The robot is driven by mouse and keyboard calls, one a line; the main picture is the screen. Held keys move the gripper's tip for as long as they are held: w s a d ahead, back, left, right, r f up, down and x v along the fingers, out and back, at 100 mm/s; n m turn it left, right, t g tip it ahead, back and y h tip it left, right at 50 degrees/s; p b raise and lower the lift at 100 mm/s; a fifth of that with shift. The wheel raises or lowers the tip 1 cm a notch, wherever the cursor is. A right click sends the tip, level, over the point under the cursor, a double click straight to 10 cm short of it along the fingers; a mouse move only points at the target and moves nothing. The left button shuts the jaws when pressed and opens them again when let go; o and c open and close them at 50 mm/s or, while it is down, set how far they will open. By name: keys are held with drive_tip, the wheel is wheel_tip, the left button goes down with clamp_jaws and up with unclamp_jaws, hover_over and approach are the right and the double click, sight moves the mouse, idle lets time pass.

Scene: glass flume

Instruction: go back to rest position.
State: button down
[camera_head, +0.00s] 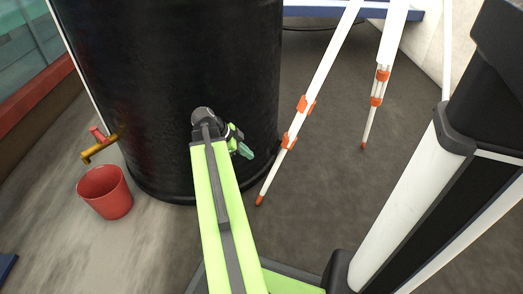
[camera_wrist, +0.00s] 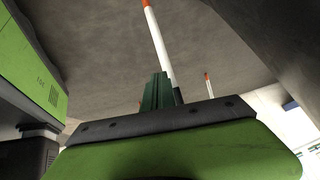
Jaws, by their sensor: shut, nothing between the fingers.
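My gripper (camera_head: 245,151) is at the end of my green and grey arm in the head view, in front of the large black tank (camera_head: 172,80). It is small there and points down to the right. In the wrist view its dark green fingers (camera_wrist: 157,92) are together, with nothing between them. I cannot tell from the head view whether it touches the tank.
A white tripod with orange clamps (camera_head: 303,104) stands on the floor right of the tank; one leg also shows in the wrist view (camera_wrist: 158,42). A red bucket (camera_head: 104,192) stands under a yellow tap (camera_head: 97,150) at left. Floor (camera_head: 325,190) between tripod and my column is clear.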

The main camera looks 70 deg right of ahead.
drive_tip(key=w+a, duration=0.3)
drive_tip(key=w, duration=0.2)
drive_tip(key=shift+w+a+r, duration=0.15)
drive_tip(key=shift+w+r, duration=0.1)
drive_tip(key=shift+w, duration=0.15)
